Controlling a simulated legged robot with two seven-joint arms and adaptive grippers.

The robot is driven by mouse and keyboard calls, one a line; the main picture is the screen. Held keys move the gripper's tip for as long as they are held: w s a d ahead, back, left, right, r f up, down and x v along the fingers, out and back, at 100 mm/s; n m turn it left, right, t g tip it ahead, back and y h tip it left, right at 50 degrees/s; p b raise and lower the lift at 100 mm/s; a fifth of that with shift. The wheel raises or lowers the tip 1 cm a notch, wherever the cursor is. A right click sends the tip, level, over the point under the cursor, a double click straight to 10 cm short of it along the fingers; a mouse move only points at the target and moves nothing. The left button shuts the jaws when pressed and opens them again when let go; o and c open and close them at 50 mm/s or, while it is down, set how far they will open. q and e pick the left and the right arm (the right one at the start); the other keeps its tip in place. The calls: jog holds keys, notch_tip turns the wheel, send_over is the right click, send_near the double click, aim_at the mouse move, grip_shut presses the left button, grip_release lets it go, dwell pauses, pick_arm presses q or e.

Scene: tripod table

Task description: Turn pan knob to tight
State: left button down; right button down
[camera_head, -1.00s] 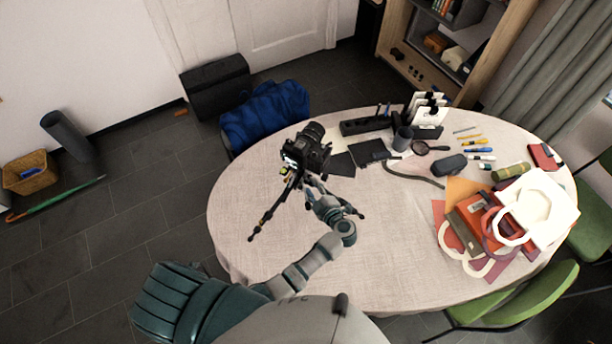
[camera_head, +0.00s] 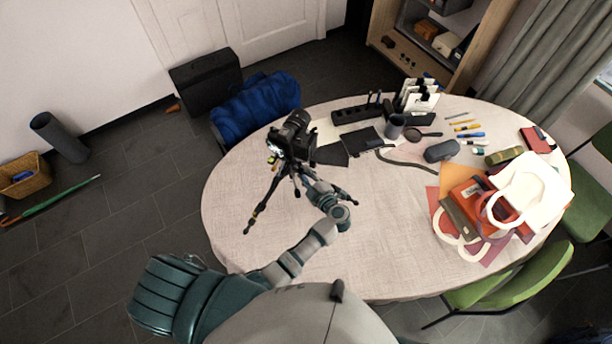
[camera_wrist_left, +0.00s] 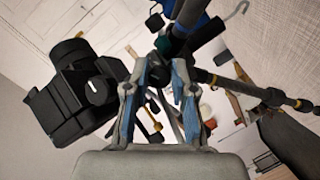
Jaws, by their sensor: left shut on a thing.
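A black camera (camera_head: 292,138) sits on a dark tripod (camera_head: 256,210) that stands on the table. In the left wrist view the camera (camera_wrist_left: 75,95) is at the left and the tripod's thin leg (camera_wrist_left: 262,93) runs to the right. My left gripper (camera_head: 306,177) reaches in close under the camera, at the tripod head. In the left wrist view the blue-padded fingers of this gripper (camera_wrist_left: 160,72) are shut on a small dark part between them at the tripod head, which seems to be the pan knob; the fingers mostly hide it. My right gripper is not in view.
The round table (camera_head: 300,250) has free cloth in front. Bags (camera_head: 525,190) cover the right side. A green chair (camera_head: 515,280) stands at front right.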

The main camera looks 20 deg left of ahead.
pick_arm(q)
jog(key=m+g+p, duration=0.1)
jog(key=f+m+g+p, duration=0.1)
jog(key=m+p, duration=0.1)
jog(key=shift+s+d+p, duration=0.1)
jog(key=shift+p, duration=0.2)
jog(key=c, duration=1.4)
grip_release()
jog(key=shift+o, duration=0.8)
jog(key=shift+r, duration=0.1)
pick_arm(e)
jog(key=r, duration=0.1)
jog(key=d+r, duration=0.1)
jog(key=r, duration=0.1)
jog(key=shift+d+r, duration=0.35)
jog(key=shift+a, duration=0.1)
